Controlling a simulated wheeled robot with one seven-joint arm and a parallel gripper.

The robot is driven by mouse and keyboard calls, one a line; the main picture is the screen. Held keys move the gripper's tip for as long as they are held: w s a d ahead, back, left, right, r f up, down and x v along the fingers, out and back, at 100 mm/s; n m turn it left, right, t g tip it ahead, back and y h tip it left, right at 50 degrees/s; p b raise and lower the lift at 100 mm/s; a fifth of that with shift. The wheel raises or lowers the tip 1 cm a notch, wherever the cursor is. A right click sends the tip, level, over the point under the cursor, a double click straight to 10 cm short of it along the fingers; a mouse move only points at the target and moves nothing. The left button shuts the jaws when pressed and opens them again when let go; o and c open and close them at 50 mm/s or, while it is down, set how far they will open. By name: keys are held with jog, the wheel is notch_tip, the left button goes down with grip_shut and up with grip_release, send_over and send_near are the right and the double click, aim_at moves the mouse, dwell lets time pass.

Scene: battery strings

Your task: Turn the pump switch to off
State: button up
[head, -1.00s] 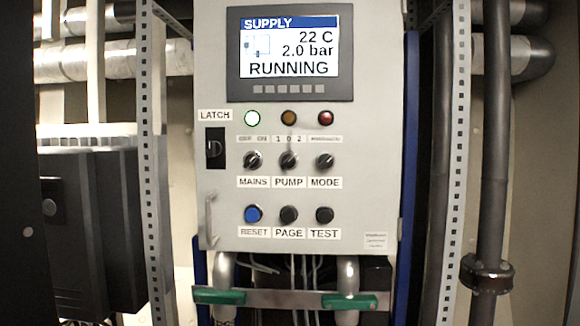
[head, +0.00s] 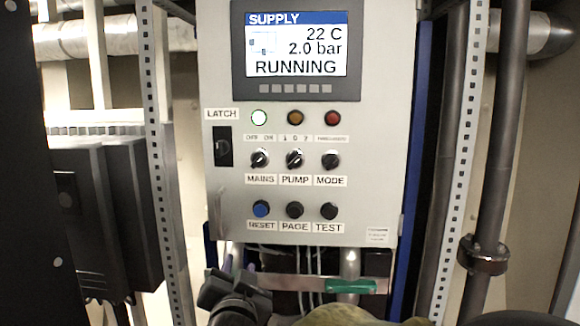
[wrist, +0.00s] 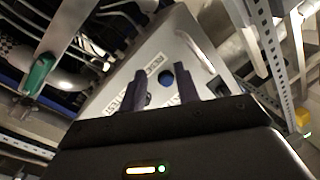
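The pump switch (head: 294,159) is a black rotary knob in the middle of the switch row on the grey control panel (head: 385,205). Its PUMP label is below it and a small position label, seemingly 1 0 2, is above. Its pointer seems to lean toward the upper right, but it is small. The display (head: 297,50) reads RUNNING, 22 C, 2.0 bar. My gripper (head: 235,285) is dark and below the panel's lower left, apart from the switch. In the wrist view my gripper (wrist: 160,85) has its two fingers apart with nothing held; the blue reset button (wrist: 167,79) shows between them.
The mains switch (head: 259,159) and mode switch (head: 331,160) flank the pump switch. Buttons reset, page (head: 295,210) and test sit below. A door handle (head: 220,208) sticks out at lower left. Perforated posts (head: 160,150) and pipes stand on either side. A green-handled valve (head: 350,286) is below.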

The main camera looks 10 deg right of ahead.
aim_at(293, 165)
jog(key=s+d+r+m+h+p, duration=0.1)
jog(key=s+r+m+h+p, duration=0.2)
jog(key=s+r+m+h, duration=0.5)
notch_tip(293, 165, up, 5)
jog(key=shift+d+f+m+h, duration=0.15)
jog(key=shift+d+m+h, duration=0.25)
jog(key=shift+h, duration=0.2)
jog(key=shift+p, duration=0.3)
jog(key=p+x, duration=0.9)
jog(key=x, duration=0.7)
jog(key=shift+w+d, duration=0.15)
jog(key=shift+d, duration=0.1)
jog(key=shift+w+d+p, duration=0.25)
jog(key=shift+w+p, duration=0.1)
jog(key=shift+w, duration=0.05)
grip_shut()
